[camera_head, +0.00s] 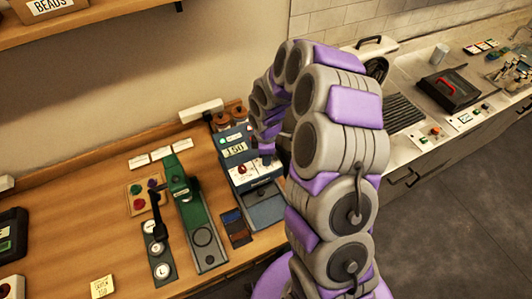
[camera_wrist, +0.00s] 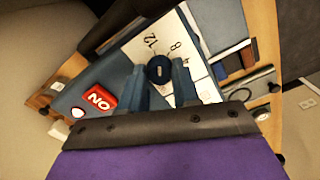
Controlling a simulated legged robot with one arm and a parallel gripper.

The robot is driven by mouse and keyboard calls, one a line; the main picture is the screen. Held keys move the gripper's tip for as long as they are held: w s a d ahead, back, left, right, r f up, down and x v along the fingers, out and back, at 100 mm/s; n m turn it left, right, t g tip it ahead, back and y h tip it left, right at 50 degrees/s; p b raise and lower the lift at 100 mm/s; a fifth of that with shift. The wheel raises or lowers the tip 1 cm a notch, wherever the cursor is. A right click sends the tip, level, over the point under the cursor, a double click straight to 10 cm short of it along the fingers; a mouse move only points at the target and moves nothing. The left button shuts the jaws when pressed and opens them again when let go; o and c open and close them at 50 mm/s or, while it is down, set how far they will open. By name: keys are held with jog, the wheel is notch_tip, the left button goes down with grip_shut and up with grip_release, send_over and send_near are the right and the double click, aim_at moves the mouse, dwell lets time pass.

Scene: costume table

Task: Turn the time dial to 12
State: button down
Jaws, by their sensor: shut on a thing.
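The blue machine (camera_head: 238,146) stands on the wooden table, with a display reading 150. Its white face shows in the wrist view (camera_wrist: 196,84), with the numbers 12 and 8 printed near the time dial. The time dial (camera_wrist: 159,70) is a dark round knob with a small light mark; I cannot tell which number it points to. My gripper (camera_wrist: 160,80) has its two blue fingers on either side of the dial, shut on it. In the head view my gripper (camera_head: 267,148) is over the machine's face, and my arm hides part of it.
A green press (camera_head: 184,192) and a black-handled tool (camera_head: 158,222) stand left of the machine. Dark swatches (camera_head: 236,226) lie in front. A side counter with a black box (camera_head: 448,90) is at the right.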

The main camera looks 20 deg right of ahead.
jog(key=shift+w+r+n+p, duration=0.15)
jog(key=shift+n+p, duration=0.45)
jog(key=shift+n, duration=0.9)
jog(key=c, duration=0.8)
grip_release()
notch_tip(320, 180, up, 17)
jog(key=shift+r+b, duration=0.1)
jog(key=shift+b, duration=0.25)
